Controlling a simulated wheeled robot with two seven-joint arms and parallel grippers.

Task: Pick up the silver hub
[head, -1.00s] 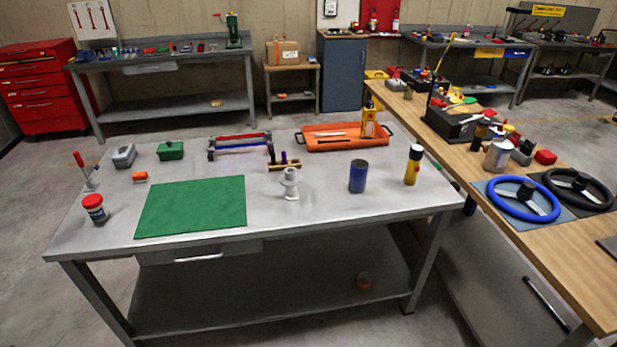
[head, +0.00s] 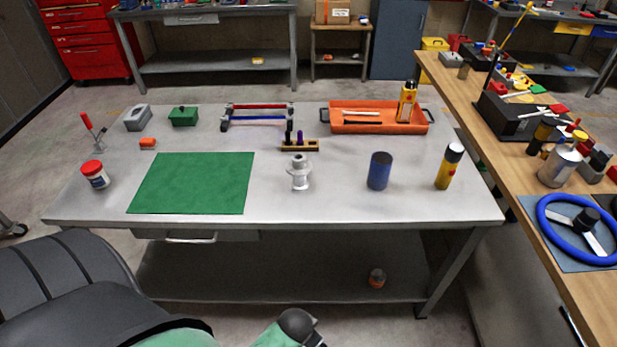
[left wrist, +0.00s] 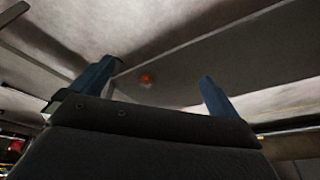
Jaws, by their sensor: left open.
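The silver hub (head: 299,174) stands upright on the grey metal workbench (head: 335,205), near its front middle in the head view. It is a pale spool shape with a wide flange, just right of a green mat. My left gripper shows in the left wrist view (left wrist: 155,88), its two blue fingers wide apart with nothing between them. The hub is not recognisable in that view. In the head view the left fingers cannot be made out. My right gripper is not seen.
The green mat (head: 193,183) lies left of the hub. An orange tray (head: 350,127) is farther back. Bare bench surrounds the hub.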

